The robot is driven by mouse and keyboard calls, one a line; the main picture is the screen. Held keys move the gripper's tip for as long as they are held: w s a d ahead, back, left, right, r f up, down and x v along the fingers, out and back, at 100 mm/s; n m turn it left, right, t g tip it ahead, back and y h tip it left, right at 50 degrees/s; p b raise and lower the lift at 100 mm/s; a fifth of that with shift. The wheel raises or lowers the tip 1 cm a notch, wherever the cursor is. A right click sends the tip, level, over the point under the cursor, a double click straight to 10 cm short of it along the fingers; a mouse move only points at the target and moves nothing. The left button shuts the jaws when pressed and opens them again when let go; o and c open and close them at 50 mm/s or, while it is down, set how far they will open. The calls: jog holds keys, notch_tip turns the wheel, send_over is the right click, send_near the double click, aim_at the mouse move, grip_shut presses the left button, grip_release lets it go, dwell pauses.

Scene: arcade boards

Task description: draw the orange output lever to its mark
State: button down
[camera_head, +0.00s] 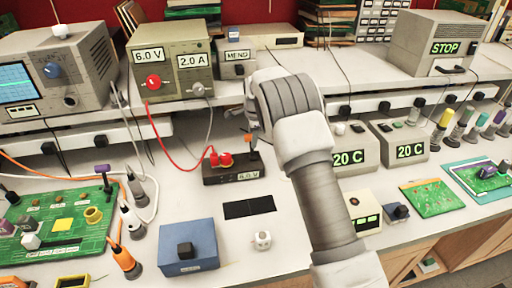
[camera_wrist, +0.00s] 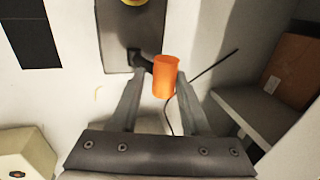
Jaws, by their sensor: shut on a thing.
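The orange output lever (camera_wrist: 165,77) shows in the wrist view as an orange cylindrical knob on a dark stem. The stem comes from a dark box (camera_wrist: 120,30). My gripper (camera_wrist: 160,82) is shut on the lever, with a finger on each side of the knob. In the head view the dark box (camera_head: 222,174) sits on the bench with red plugs on top and a label that seems to read 6.0 V. The lever (camera_head: 249,139) is a small orange spot at its right end, beside my gripper (camera_head: 252,125). The lever's mark cannot be made out.
A power supply (camera_head: 173,70) reading 6.0 V and 2.0 A stands behind, with a red cable running to the box. Two 20 C units (camera_head: 350,158) stand to the right.

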jog(key=shift+w, duration=0.2)
dwell(0.3)
grip_release()
jog(key=v, duration=0.8)
jog(key=shift+r, duration=0.1)
dwell(0.4)
